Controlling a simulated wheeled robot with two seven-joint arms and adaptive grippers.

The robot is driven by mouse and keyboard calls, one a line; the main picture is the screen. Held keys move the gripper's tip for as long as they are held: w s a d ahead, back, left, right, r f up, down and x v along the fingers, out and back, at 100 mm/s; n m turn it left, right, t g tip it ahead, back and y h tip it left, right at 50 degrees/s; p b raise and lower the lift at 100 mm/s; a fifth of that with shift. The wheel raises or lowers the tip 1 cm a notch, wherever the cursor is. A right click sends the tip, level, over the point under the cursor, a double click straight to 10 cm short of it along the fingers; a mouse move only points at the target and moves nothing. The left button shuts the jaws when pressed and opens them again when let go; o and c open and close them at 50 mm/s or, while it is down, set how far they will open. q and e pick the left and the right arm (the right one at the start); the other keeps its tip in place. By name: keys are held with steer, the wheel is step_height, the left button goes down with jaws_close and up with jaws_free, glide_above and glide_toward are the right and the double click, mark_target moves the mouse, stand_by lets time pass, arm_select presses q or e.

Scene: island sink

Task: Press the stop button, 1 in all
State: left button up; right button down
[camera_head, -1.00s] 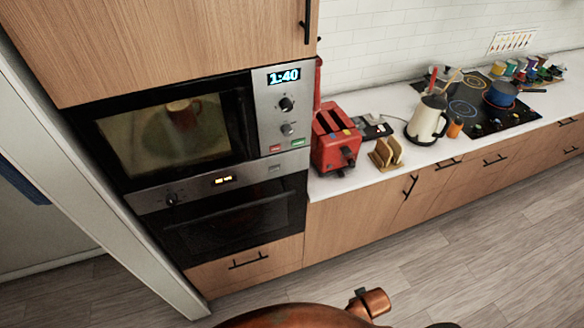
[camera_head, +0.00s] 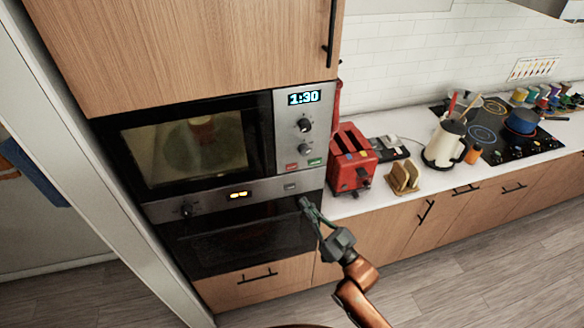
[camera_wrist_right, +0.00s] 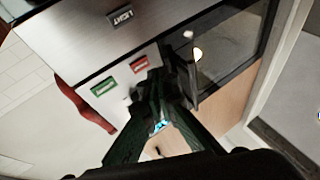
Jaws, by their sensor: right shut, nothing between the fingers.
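The microwave (camera_head: 258,128) is set in the wooden cabinet, its lit display (camera_head: 304,98) reading 1:30. The red stop button (camera_head: 292,166) sits low on its control panel, left of a green button (camera_head: 315,161). The right wrist view shows the red button (camera_wrist_right: 138,64) close beside my fingers and the green one (camera_wrist_right: 103,87) farther left. My right gripper (camera_head: 305,204) is shut and empty, its tips below the buttons in the head view, in front of the oven's upper right. I see no clear contact with the red button. My left gripper is out of view.
The oven (camera_head: 245,235) is below the microwave, with a small panel button (camera_head: 290,187). The floor in front is clear.

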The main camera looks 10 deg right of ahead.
mark_target(292, 167)
steer(key=r+y, duration=0.1)
steer(key=s+r+n+t+y, duration=0.1)
steer(key=r, duration=0.1)
steer(key=r+y, duration=0.1)
steer(key=r, duration=0.1)
steer(key=shift+s+a, duration=0.15)
steer(key=shift+a, duration=0.15)
steer(key=w+b, duration=0.3)
steer(key=w, duration=0.5)
steer(key=shift+w+a, duration=0.15)
steer(key=shift+w, duration=0.4)
stand_by(0.9)
steer(key=shift+w, duration=0.6)
stand_by(0.6)
steer(key=shift+s, duration=0.1)
steer(key=shift+s+p, duration=0.3)
steer(key=shift+s, duration=0.35)
